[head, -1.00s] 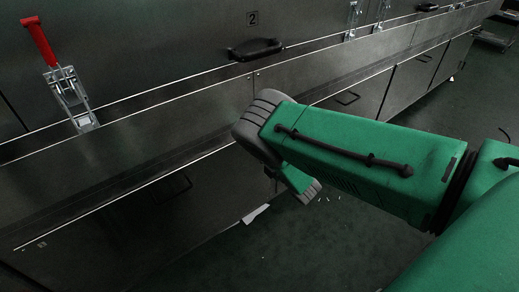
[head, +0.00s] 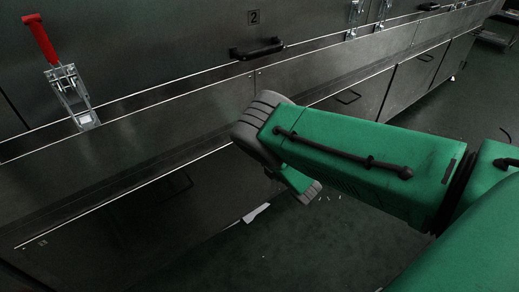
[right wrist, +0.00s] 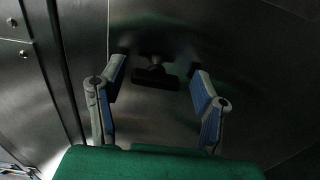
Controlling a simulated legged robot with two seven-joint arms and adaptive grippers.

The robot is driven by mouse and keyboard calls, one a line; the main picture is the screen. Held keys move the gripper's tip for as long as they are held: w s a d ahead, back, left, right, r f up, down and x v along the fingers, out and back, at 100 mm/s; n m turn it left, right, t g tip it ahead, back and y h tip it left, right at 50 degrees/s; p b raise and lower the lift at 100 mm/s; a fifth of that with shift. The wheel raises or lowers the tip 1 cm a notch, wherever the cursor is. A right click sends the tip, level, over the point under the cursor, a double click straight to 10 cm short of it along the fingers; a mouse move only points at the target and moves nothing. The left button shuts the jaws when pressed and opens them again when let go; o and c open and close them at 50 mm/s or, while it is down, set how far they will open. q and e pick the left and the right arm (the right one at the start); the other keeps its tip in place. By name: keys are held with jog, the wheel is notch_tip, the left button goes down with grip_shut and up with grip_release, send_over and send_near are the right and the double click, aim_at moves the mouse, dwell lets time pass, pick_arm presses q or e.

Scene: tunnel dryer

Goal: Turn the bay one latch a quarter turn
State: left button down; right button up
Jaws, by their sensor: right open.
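In the right wrist view, a dark knob or short-handled latch (right wrist: 155,73) sits on a steel panel. Its markings cannot be read, so I cannot tell whether it is the bay one latch. My right gripper (right wrist: 158,82) is open, with its blue-padded fingers on either side of the dark piece in the picture. I see no contact. A red-handled toggle clamp (head: 68,85) is upright on the dryer at the left. My left gripper is not in view.
The steel dryer front carries a black bar handle (head: 257,48) below a plate marked 2 (head: 254,17). More clamps (head: 355,18) stand farther along. Lower cabinet doors (head: 347,97) line the base.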

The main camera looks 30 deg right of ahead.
jog(key=s+d, duration=0.1)
jog(key=s, duration=1.1)
jog(key=shift+f, duration=0.1)
jog(key=s+a+f+m+g+h, duration=0.2)
jog(key=s+f+m+g, duration=0.2)
jog(key=s+m+g, duration=0.35)
jog(key=s+a+f+m+g+h, duration=0.1)
jog(key=s+a+f+m+g, duration=0.15)
jog(key=s+m+g, duration=0.45)
jog(key=s+a+r+m+g+y, duration=0.15)
jog(key=s+a+m+g, duration=0.35)
jog(key=s, duration=0.8)
notch_tip(320, 180, up, 15)
jog(key=n+t+p, duration=0.1)
jog(key=t+p, duration=0.1)
jog(key=p, duration=1.2)
jog(key=shift+a+f, duration=0.15)
jog(key=shift+a, duration=0.05)
